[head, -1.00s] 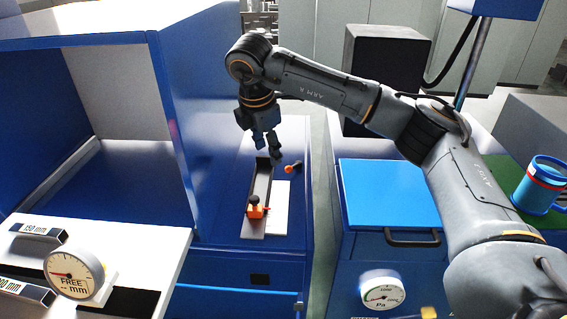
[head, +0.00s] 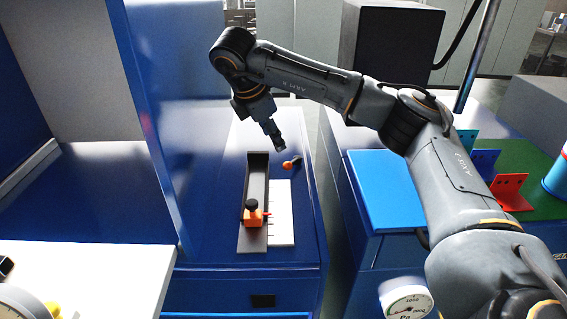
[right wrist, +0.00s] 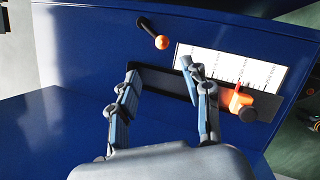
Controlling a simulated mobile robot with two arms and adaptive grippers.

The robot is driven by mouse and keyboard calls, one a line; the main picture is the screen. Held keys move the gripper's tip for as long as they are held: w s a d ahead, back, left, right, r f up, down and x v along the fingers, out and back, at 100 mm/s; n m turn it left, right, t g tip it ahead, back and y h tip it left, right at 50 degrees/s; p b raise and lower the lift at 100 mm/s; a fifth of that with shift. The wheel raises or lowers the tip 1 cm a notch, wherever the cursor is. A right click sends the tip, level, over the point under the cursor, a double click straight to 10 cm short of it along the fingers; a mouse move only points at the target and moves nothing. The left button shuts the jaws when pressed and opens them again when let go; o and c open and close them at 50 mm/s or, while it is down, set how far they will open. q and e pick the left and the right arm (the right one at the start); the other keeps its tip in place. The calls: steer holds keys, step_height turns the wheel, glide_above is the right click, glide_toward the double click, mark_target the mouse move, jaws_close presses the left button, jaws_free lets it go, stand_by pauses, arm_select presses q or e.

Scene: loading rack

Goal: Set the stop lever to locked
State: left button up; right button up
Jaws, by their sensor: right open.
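A small lever with a black arm and an orange ball end (head: 287,165) sits on the blue bench top, right of the dark rail's far end. It also shows in the right wrist view (right wrist: 162,42). An orange stop block (head: 253,217) with a black knob and a red pointer sits on the rail. My right gripper (head: 277,142) is above the bench, just beyond and left of the lever. In the right wrist view its two fingers (right wrist: 160,74) are apart with nothing between them, and the lever lies beyond their tips. My left gripper is not visible.
The dark rail (head: 257,178) lies beside a white scale plate (head: 281,205). A tall blue panel (head: 158,130) stands left of the bench. A blue-topped cabinet (head: 380,190) stands right, across a gap. The bench around the lever is mostly clear.

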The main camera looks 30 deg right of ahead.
mark_target(287, 163)
steer(key=p+x, duration=0.1)
steer(key=x, duration=0.4)
steer(key=p+x, duration=0.2)
steer(key=x, duration=0.3)
steer(key=shift+s+d+f, duration=0.15)
steer(key=shift+d+f, duration=0.3)
steer(key=shift+f, duration=0.35)
jaws_close()
